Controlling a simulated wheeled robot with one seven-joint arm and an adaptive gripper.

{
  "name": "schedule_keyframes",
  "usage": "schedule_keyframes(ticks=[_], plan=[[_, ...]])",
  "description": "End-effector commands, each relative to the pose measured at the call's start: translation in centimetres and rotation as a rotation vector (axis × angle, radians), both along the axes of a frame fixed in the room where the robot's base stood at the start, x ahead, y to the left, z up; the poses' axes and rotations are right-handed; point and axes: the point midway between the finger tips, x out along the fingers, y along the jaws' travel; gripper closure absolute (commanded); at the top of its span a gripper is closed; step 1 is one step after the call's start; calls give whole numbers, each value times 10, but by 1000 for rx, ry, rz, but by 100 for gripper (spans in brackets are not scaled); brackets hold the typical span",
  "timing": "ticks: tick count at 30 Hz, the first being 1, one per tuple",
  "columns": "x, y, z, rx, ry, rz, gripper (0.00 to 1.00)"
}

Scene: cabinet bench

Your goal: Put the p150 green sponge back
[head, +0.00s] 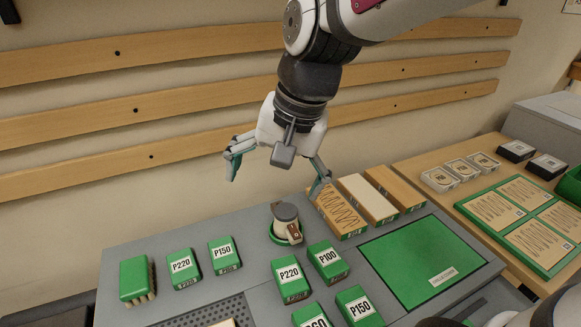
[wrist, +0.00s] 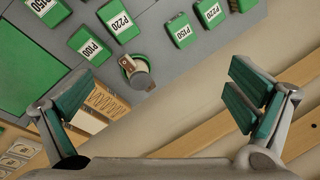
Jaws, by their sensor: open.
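Two green blocks labelled P150 show. One P150 block (head: 224,254) stands on the left of the grey bench beside a P220 block (head: 183,268); it also shows in the wrist view (wrist: 181,31). The other P150 block (head: 358,305) is at the front, near a P100 block (head: 327,261) and another P220 block (head: 290,279); it shows at the upper left of the wrist view (wrist: 40,12). My gripper (head: 278,178) is open and empty, above the back edge of the bench. Its spread fingers frame the wrist view (wrist: 160,98).
A small white-and-brown container (head: 287,225) stands at the back middle. Wooden blocks (head: 338,212) are right of it, behind a green mat (head: 422,262). A green brush (head: 137,280) is at the left. Wooden rails (head: 140,110) line the wall behind.

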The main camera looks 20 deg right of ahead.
Motion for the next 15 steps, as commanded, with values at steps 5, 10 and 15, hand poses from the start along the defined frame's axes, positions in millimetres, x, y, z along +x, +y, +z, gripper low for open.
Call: schedule_keyframes(ticks=[5,10,15], plan=[[-53,-24,22,-131,-145,236,1],[-89,-39,27,-276,-229,408,1],[-106,-45,26,-358,-256,493,1]])
